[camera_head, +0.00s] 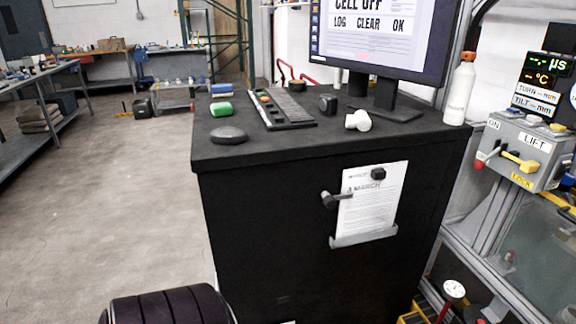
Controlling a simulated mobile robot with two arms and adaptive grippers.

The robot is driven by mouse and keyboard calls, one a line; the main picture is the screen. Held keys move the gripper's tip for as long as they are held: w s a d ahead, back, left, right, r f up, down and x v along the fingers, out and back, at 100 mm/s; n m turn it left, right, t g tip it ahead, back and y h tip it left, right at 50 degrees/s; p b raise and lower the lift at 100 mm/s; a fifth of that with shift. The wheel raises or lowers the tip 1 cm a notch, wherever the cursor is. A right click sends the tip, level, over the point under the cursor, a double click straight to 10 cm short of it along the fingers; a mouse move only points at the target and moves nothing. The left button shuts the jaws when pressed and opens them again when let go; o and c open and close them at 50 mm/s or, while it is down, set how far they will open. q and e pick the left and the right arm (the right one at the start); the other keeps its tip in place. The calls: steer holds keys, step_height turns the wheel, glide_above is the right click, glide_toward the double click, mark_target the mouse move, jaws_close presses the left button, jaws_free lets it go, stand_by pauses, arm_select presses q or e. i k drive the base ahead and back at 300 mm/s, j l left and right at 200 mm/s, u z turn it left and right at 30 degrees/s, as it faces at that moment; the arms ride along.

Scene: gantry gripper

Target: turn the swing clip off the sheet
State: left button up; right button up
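A white printed sheet (371,214) hangs on the front of a black cabinet (262,225). The dark swing clip (331,199) sits at the sheet's left edge, with its arm pointing right across that edge onto the paper. A small black block (378,173) sits on the sheet near its top right. The sheet's bottom edge meets a grey ledge (363,238). Neither of my grippers is in view.
A grey LIFT control box (520,150) stands at the right. Open floor (110,215) lies left of the cabinet.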

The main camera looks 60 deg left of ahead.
mark_target(330, 202)
steer(key=k+u, duration=0.1)
steer(key=u, duration=1.4)
